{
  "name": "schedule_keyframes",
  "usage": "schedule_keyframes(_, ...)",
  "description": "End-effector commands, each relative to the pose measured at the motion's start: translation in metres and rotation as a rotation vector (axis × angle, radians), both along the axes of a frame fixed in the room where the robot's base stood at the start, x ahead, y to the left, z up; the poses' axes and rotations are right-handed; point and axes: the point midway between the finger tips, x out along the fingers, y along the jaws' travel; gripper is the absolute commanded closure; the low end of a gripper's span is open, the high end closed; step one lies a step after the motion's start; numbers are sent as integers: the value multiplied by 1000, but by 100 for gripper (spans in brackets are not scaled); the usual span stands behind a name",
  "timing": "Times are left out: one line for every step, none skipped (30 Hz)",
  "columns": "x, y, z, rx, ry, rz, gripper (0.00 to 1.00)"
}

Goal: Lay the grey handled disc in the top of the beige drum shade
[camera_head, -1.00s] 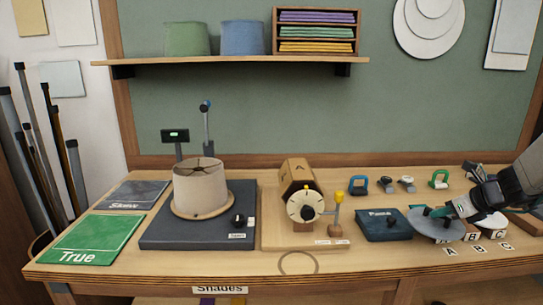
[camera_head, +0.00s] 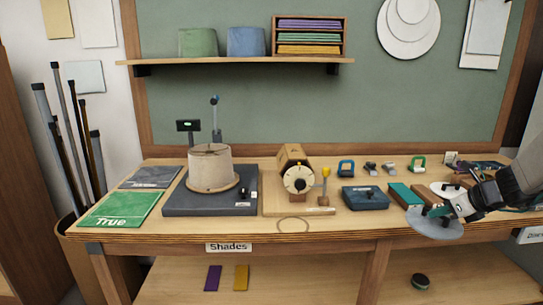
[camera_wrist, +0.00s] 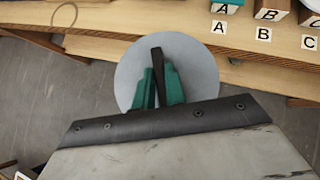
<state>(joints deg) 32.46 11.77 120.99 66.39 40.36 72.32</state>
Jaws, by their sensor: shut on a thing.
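The grey handled disc (camera_head: 432,223) is held flat by its dark upright handle in my gripper (camera_head: 440,210), at the right front edge of the bench. In the wrist view the disc (camera_wrist: 203,62) shows beyond the green fingertips (camera_wrist: 158,85), which are shut on the dark handle (camera_wrist: 157,60). The beige drum shade (camera_head: 210,168) stands upright on a round wooden base on a dark slab at the left of the bench. Its top faces up, with a wire frame across it. My gripper and the disc are far to the right of the shade.
A wooden drum device with a dial (camera_head: 298,179), a dark blue box (camera_head: 365,197) and green block A (camera_head: 404,196) stand between shade and gripper. A post with a blue tip (camera_head: 215,120) rises behind the shade. A shelf (camera_head: 240,61) hangs above.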

Motion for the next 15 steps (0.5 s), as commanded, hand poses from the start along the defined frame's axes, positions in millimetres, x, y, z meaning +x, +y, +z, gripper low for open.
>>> schedule_keyframes(5, -8, 2, -3, -2, -32, 100)
schedule_keyframes(6, -12, 1, -2, -2, -55, 100)
schedule_keyframes(9, -15, 0, -1, -1, -83, 100)
schedule_keyframes(11, -17, -1, -1, -1, -100, 100)
schedule_keyframes(13, -16, -2, -1, -1, -115, 100)
schedule_keyframes(17, -14, -3, 0, -1, -133, 100)
schedule_keyframes(20, -12, -4, 0, -1, -145, 100)
schedule_keyframes(22, -9, -5, 0, 0, -154, 100)
schedule_keyframes(26, -5, -7, -1, -1, -167, 100)
schedule_keyframes(28, -1, -9, 0, -1, -173, 100)
schedule_keyframes(31, 3, -10, -1, -1, -182, 100)
schedule_keyframes(34, 9, -12, 0, -1, -190, 100)
schedule_keyframes(37, 14, -14, 0, -1, -197, 100)
schedule_keyframes(39, 19, -16, 0, -1, -203, 100)
schedule_keyframes(42, 27, -19, 0, 0, -211, 100)
